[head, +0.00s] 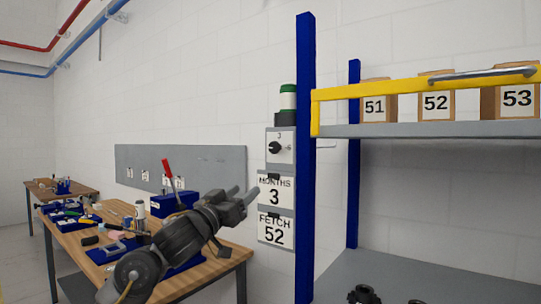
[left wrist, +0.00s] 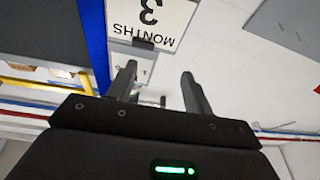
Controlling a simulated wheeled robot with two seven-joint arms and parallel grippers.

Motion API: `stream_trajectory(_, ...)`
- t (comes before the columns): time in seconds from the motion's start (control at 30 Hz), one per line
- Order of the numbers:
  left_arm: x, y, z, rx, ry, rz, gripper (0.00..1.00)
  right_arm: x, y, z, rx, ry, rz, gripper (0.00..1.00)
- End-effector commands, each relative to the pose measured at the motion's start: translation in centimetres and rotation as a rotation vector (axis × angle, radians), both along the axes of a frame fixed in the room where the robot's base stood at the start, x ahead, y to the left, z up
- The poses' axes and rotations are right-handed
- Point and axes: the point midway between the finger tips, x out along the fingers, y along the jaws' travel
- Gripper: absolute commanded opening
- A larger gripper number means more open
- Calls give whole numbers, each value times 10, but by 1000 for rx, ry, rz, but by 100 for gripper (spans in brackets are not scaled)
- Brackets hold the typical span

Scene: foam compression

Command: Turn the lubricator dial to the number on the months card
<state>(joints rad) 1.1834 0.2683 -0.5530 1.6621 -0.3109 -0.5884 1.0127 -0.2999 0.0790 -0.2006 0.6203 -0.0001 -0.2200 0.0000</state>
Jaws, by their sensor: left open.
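The lubricator has a light panel with a black round dial (head: 275,148) on it, and a green and white cartridge (head: 288,97) above. A small 3 is printed above the dial; its exact setting is too small to read. The months card (head: 274,192) below reads MONTHS 3. It appears upside down in the left wrist view (left wrist: 150,18). My left gripper (head: 244,192) is open and empty, left of the months card and below the dial in the head view. In the left wrist view the open fingers (left wrist: 159,72) partly cover the lubricator panel. My right gripper is not recognisable.
A FETCH 52 card (head: 275,232) hangs under the months card. A blue rack post (head: 306,170) stands close to the right of the panel. The shelf (head: 420,131) holds boxes marked 51, 52 and 53. A cluttered workbench (head: 235,252) is at the left.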

Motion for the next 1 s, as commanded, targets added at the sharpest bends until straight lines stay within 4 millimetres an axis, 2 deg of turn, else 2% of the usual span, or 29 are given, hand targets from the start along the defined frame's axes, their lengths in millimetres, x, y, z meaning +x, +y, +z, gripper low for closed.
stream_trajectory(0.03,-16,-5,25,1,-41,-16,51,0,-1,-1,-1,0,0,0)
stream_trajectory(0.13,-37,-12,54,-2,-87,-38,51,0,-1,-2,-1,1,0,0)
stream_trajectory(0.23,-46,-15,66,-3,-105,-48,51,0,-2,-2,-2,1,1,0)
stream_trajectory(0.37,-47,-16,69,-4,-109,-51,51,0,-2,-1,-2,1,1,0)
stream_trajectory(0.57,-32,-27,79,-5,-105,-51,51,0,-2,9,-2,1,0,0)
stream_trajectory(0.8,2,-52,98,-4,-105,-50,51,0,-2,28,-2,1,0,0)
stream_trajectory(1.0,24,-67,108,-4,-106,-49,51,-1,-2,40,-2,1,0,0)
